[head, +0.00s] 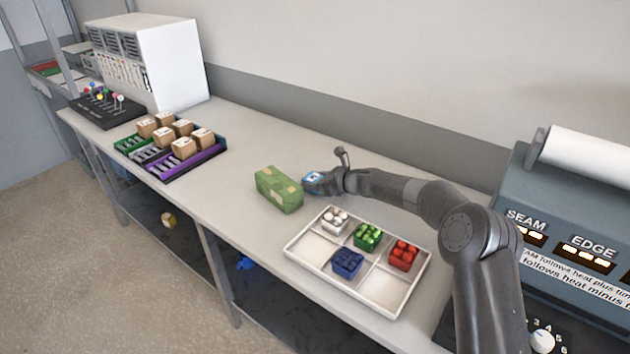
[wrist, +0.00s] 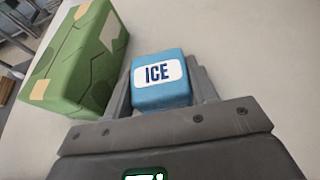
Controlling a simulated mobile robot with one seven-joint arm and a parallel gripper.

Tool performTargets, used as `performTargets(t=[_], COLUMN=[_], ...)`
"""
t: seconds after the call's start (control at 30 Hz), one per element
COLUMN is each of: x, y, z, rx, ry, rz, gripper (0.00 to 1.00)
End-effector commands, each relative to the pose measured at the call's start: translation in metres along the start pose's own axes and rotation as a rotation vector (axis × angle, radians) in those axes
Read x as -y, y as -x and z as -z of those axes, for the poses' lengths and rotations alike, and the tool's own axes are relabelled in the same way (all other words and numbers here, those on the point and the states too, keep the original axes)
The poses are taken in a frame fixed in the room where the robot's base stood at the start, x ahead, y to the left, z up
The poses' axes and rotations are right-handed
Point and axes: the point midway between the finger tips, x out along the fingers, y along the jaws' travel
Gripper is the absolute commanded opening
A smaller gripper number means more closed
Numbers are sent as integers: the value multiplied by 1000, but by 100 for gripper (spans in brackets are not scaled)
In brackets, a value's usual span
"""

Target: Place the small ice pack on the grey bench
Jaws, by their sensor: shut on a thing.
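The small ice pack is a blue block with a white label reading ICE (wrist: 160,94). It sits between the fingers of my gripper (wrist: 162,100) in the wrist view, and the gripper is shut on it. In the head view the ice pack (head: 312,177) shows at the end of my gripper (head: 318,181), just right of a green patterned box. The grey bench (head: 235,145) runs under it. I cannot tell whether the ice pack touches the bench top or is held slightly above it.
The green box (head: 279,190) stands close to the left of my gripper; it also shows in the wrist view (wrist: 75,60). A white divided tray (head: 318,247) with coloured blocks lies in front. Purple, grey and green racks with cartons (head: 183,148) stand farther left. Bench behind the green box is clear.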

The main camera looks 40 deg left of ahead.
Motion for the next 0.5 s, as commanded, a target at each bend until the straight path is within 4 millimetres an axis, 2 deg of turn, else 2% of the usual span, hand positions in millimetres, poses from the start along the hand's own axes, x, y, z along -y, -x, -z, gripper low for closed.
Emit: performTargets(t=[0.3,0.33,0.5], x=[0,0,0], y=[-1,-1,-1], z=[2,2,2], rx=[1,1,1], ry=[0,0,0], rz=[0,0,0], gripper=[23,55,69])
